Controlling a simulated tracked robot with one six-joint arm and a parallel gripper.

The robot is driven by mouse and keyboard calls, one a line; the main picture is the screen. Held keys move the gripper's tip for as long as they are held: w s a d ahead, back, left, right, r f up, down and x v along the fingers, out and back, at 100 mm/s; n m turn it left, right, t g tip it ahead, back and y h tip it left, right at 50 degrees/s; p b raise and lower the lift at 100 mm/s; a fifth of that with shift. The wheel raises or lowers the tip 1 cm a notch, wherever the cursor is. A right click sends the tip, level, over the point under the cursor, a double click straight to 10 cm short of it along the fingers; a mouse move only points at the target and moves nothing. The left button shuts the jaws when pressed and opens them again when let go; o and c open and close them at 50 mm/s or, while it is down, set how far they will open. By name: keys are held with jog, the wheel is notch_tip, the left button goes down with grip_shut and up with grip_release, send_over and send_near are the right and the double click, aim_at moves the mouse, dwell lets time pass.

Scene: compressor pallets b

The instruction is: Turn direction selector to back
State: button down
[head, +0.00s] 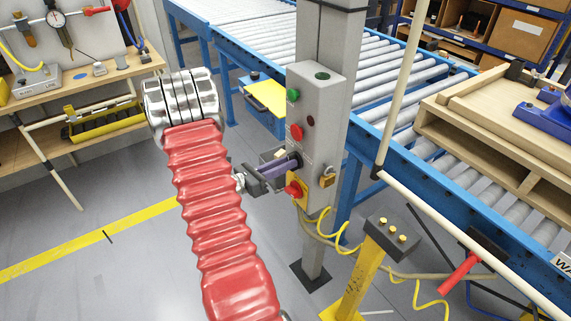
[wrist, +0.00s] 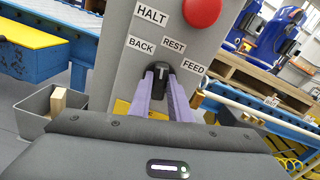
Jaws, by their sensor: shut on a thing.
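The direction selector (wrist: 159,75) is a small black knob on the grey control box (head: 318,110). In the wrist view, the labels BACK (wrist: 141,45), REST (wrist: 174,46) and FEED (wrist: 193,66) lie around its top. My gripper (wrist: 161,92) has its two purple fingers on either side of the knob and is shut on it. The knob stands about upright in the wrist view; the fingers hide its sides, and I cannot tell exactly which label it points at. In the head view, my gripper (head: 285,164) reaches the box from the left, and the selector is mostly hidden.
A red button (wrist: 202,10) sits above the selector, by the HALT label. A red knob on a yellow plate (head: 294,190) and a brass padlock (head: 327,180) are just below. An open grey bin (wrist: 50,108) hangs at the left. A blue roller conveyor (head: 400,75) runs behind the post.

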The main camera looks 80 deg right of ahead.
jog(key=n, duration=0.6)
jog(key=shift+w+f, duration=0.15)
jog(key=shift+w, duration=0.05)
jog(key=shift+n, duration=0.3)
jog(key=c, duration=1.6)
grip_release()
jog(key=shift+c, duration=0.2)
jog(key=v, duration=1.3)
jog(key=shift+w+a, duration=0.25)
jog(key=shift+w, duration=0.05)
